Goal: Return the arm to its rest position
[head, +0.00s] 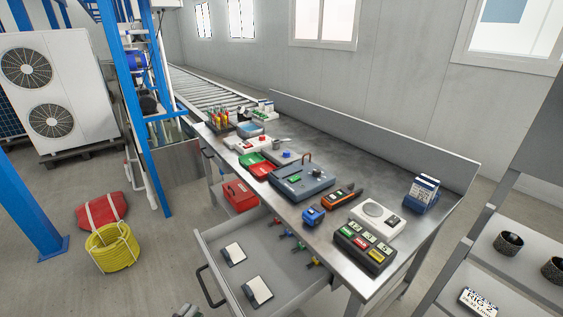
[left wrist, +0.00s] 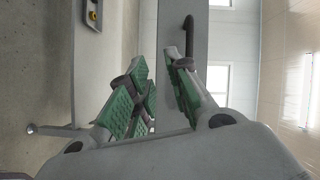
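My left gripper (left wrist: 157,62) fills the middle of the left wrist view, with green ribbed pads on grey fingers. Its fingers are apart, and I see nothing held between them. In the head view only a small grey part of it (head: 187,311) shows at the bottom edge, on the floor side of the open drawer (head: 207,247). A grey panel with a dark handle (left wrist: 188,35) stands beyond the fingers in the left wrist view. My right gripper is in neither view.
The drawer is pulled out from the steel workbench (head: 333,206) and holds two white-topped pads. Instruments crowd the bench top. A yellow hose coil (head: 112,247) and a red bag (head: 102,210) lie on the floor at left. A grey shelf (head: 528,272) stands at right.

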